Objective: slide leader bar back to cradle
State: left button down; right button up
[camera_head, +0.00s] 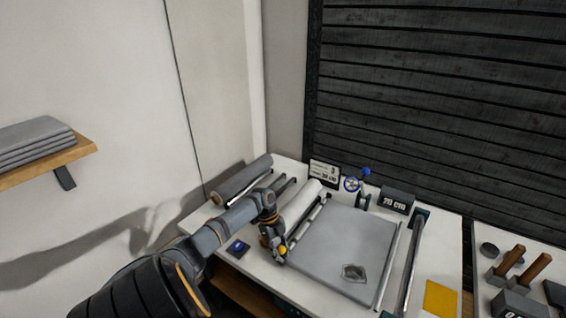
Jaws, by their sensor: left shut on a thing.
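The leader bar (308,222) is a thin dark bar with black fittings, lying along the left edge of a flat grey sheet (350,235). My left gripper (277,253) is shut at the bar's near end, by a small yellow-orange part; the fingers hide the exact contact. A pale roll (299,204) lies just left of the bar, where the cradle seems to be; my arm and the roll hide most of it. A darker grey roll (241,179) lies farther back left. My right gripper is not in view.
A blue-knobbed crank wheel (352,184), a sign card (324,174) and a dark "70 cm" block (397,200) stand at the back. Long rails (411,262) run right of the sheet. A yellow square (440,299) lies front right. A dark blue pad (237,248) lies left of my gripper.

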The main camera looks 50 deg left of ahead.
pick_arm(q)
jog(key=c, duration=1)
grip_release()
jog(key=shift+a, duration=0.3)
jog(key=shift+c, duration=0.2)
jog(key=shift+d, duration=0.1)
jog(key=shift+r, duration=0.35)
jog(key=v, duration=1.1)
jog(key=shift+a, duration=0.2)
jog(key=shift+r, duration=0.1)
